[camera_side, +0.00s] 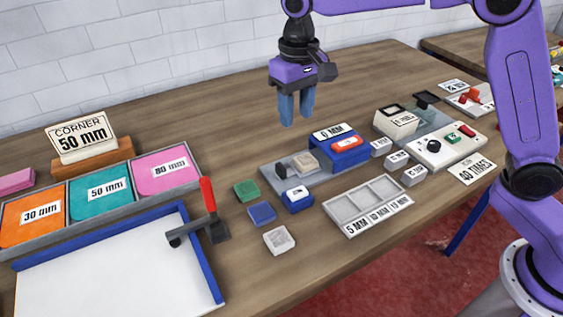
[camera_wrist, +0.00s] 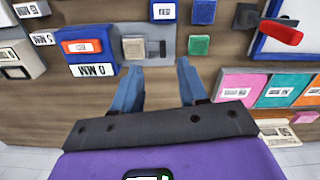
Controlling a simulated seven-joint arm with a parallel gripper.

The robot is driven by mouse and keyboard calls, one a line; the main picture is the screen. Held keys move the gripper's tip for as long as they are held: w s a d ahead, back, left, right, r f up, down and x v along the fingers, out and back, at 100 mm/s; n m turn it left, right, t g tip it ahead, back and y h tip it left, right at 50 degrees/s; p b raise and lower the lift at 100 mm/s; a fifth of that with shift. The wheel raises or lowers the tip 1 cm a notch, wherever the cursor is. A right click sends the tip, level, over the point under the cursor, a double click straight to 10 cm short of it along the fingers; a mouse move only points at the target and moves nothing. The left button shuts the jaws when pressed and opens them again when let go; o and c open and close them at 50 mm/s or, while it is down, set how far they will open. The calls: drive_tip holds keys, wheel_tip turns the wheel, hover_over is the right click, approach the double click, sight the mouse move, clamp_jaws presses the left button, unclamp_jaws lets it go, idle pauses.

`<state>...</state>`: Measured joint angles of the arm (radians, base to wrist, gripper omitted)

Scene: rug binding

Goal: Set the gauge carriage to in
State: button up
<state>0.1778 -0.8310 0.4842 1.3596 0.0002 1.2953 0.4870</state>
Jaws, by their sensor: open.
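A grey gauge plate (camera_side: 317,180) lies mid-table; it also shows in the wrist view (camera_wrist: 150,26). On it are a beige block (camera_side: 305,163) and a dark upright post (camera_side: 281,170). At its right end is a blue housing (camera_side: 350,155) with a red, white-labelled insert and a "0 MM" sign. I cannot tell for certain which part is the carriage; no "in" marking is readable. My gripper (camera_side: 297,112) hangs above and behind the plate, open and empty, touching nothing. In the wrist view the beige block (camera_wrist: 134,48) and post (camera_wrist: 163,48) lie just beyond my fingertips (camera_wrist: 157,75).
A green block (camera_side: 246,191), a blue block (camera_side: 262,213) and a white-labelled blue block (camera_side: 297,200) lie near the plate. A grey compartment tray (camera_side: 347,213) is in front. A red-handled tool (camera_side: 208,195) stands left. A control box (camera_side: 450,150) is at right.

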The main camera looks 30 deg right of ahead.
drive_tip(key=m, duration=0.2)
hover_over(281, 166)
wheel_tip(281, 166, down, 18)
drive_tip(key=shift+a, duration=0.1)
idle(0.3)
drive_tip(key=shift+c, duration=0.3)
clamp_jaws()
